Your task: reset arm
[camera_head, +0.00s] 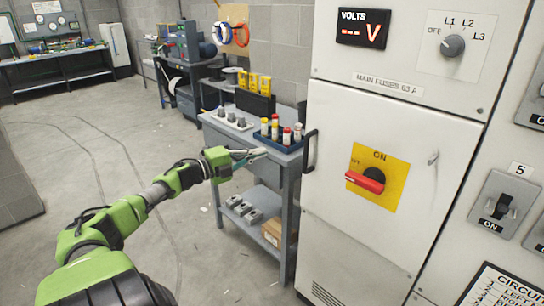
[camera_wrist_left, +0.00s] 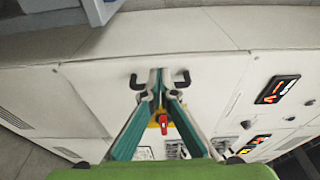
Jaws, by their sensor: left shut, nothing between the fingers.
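My left arm reaches in from the lower left of the head view, green with dark joints. My left gripper (camera_head: 252,155) is shut and empty. In the head view it is in front of the edge of the grey workbench, left of the cabinet door handle. In the left wrist view the teal fingers of my left gripper (camera_wrist_left: 158,84) meet at their tips, with the white cabinet front behind them. My right gripper is not in view.
A white cabinet (camera_head: 340,245) with a red rotary switch (camera_head: 366,181) and dark door handle (camera_head: 310,151) stands right. A grey workbench (camera_head: 283,166) holds a blue tray (camera_head: 290,149) of cylindrical fuses. Open floor (camera_head: 100,165) lies left and behind the arm.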

